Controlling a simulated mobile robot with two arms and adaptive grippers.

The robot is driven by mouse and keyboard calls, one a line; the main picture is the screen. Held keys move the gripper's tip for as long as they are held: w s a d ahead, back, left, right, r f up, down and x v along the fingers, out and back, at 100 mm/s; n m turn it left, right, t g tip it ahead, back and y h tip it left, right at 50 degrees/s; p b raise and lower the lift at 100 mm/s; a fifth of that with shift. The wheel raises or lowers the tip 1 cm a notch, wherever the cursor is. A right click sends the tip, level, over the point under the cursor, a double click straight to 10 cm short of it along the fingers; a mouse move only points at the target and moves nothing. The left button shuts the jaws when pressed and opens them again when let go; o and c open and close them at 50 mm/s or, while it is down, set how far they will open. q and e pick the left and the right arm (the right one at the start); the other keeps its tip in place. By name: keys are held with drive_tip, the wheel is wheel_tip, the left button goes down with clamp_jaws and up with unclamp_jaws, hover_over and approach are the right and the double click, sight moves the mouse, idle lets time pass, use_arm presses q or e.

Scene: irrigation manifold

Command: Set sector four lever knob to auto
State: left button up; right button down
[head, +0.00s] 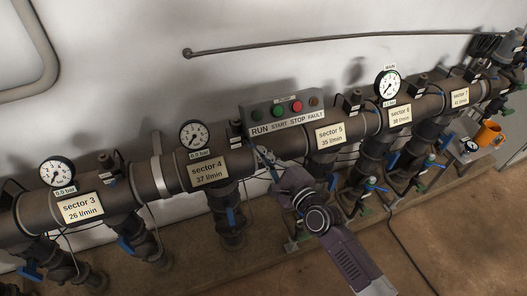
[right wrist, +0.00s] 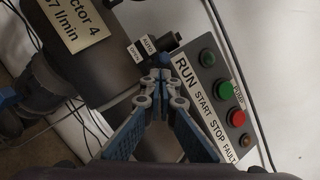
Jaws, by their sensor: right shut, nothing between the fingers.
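The sector 4 plate (head: 208,172) is on the thick dark pipe, and it also shows at the upper left of the right wrist view (right wrist: 82,22). To its right is a small black valve unit (head: 236,131). In the right wrist view, this unit (right wrist: 167,41) has AUTO (right wrist: 149,43) and OPEN (right wrist: 135,52) labels. A small blue lever knob (right wrist: 158,58) shows just beyond my fingertips, partly hidden by them; whether they touch it, I cannot tell. My right gripper (head: 264,157) is shut and empty; its fingers also show in the right wrist view (right wrist: 160,76). My left gripper is out of view.
A grey control box (head: 283,113) with green, red and amber lights stands close behind my right gripper. Gauges, other sector units and blue-handled valves line the pipe. A thin cable runs by the sector 4 unit. Open floor lies lower right.

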drive_tip(key=shift+w+r, duration=0.1)
drive_tip(key=shift+r, duration=0.2)
drive_tip(key=shift+w+r+p, duration=0.15)
drive_tip(key=shift+r+p, duration=0.3)
drive_tip(key=shift+r, duration=0.2)
